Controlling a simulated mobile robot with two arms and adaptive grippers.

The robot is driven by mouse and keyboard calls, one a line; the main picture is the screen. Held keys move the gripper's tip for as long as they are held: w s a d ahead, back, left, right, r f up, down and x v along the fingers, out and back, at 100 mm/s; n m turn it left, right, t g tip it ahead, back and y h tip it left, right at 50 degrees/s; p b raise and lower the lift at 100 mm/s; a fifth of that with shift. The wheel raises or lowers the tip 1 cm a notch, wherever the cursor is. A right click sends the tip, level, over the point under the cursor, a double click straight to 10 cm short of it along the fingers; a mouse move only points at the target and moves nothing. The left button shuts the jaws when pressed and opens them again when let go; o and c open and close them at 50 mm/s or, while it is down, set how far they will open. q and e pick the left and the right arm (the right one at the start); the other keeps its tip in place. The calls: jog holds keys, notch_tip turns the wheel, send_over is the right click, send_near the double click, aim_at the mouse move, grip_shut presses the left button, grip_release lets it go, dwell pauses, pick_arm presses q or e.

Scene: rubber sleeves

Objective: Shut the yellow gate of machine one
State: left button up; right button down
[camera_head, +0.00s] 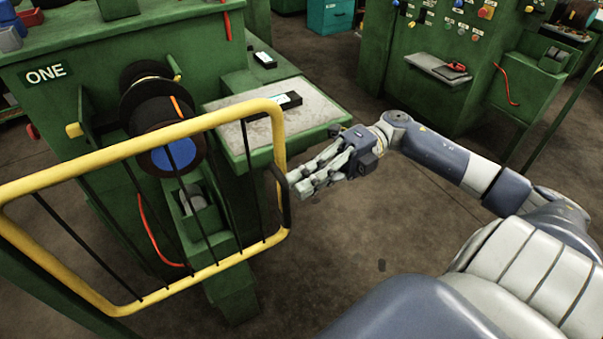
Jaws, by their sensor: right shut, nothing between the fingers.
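The yellow gate (142,149) of machine one is a tube frame with thin black bars, in the left half of the head view. It stands in front of the green machine (97,62), which carries a sign (46,73) reading "ONE". A black handle (281,192) sits on the gate's right upright. My right gripper (295,186) is shut and empty, its fingertips right by the handle at the gate's right side. I cannot tell whether they touch it. My left gripper is out of view.
A grey-topped shelf (306,121) with a small device (285,101) juts from machine one beside my right gripper. A black and blue spool (160,135) sits behind the gate. Another green machine (455,85) stands at the back right. The floor (400,240) between is clear.

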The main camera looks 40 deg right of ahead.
jog(key=shift+w+d+r, duration=0.2)
jog(key=shift+w+r, duration=0.15)
jog(key=shift+w, duration=0.15)
jog(key=shift+d, duration=0.1)
jog(key=s+d, duration=0.1)
jog(key=d, duration=1)
jog(key=shift+d+f, duration=0.3)
jog(key=shift+f, duration=0.05)
